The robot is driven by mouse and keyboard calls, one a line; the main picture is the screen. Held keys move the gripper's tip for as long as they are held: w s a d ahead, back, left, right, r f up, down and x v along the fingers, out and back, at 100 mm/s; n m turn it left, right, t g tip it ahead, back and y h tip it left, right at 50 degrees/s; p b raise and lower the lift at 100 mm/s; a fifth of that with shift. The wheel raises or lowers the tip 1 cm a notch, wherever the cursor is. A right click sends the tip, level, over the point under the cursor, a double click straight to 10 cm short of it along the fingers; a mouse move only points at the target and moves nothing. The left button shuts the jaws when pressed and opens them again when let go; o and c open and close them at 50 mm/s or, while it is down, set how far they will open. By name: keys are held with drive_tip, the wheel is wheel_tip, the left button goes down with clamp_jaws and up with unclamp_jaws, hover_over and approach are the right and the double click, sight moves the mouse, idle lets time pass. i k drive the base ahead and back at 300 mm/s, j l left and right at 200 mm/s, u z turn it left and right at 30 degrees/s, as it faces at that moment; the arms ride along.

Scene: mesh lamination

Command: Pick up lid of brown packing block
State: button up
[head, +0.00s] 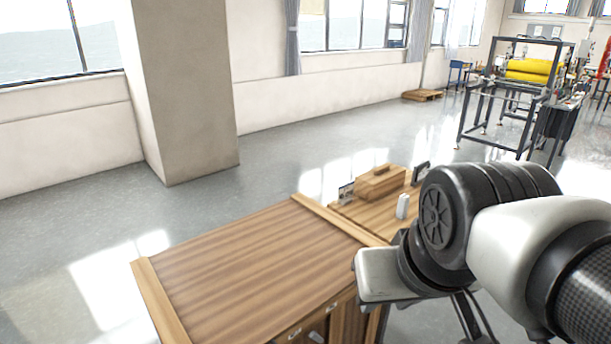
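The brown packing block (377,190) is a wooden box near the far end of the wooden workbench, left of my arm. Its lid (381,174) lies on top and has a small raised wooden handle. My arm fills the right side of the head view. Its end, with my gripper, points down and out toward the lower middle right, apart from the block and nearer to me. The fingertips cannot be made out, so I cannot tell whether the gripper is open or shut.
A wooden cabinet with a striped top (245,265) stands in front, with raised edge strips. A small white object (403,206) and a dark-and-white card-like item (346,194) stand near the block. A metal frame machine with yellow rolls (530,70) and a pallet (422,95) are farther back.

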sight(404, 200)
drive_tip(key=i+l+u, duration=0.25)
drive_tip(key=l+u, duration=0.25)
drive_tip(key=i+l+u, duration=0.25)
drive_tip(key=l, duration=0.2)
drive_tip(key=i+l+u, duration=0.15)
drive_tip(key=l, duration=0.35)
drive_tip(key=l+u, duration=0.15)
drive_tip(key=l, duration=0.4)
drive_tip(key=i+l, duration=0.1)
drive_tip(key=l, duration=0.6)
drive_tip(key=i+l, duration=0.1)
drive_tip(key=l, duration=0.6)
drive_tip(key=i+l+u, duration=0.1)
drive_tip(key=l, duration=0.6)
drive_tip(key=i+l, duration=0.1)
drive_tip(key=l, duration=0.65)
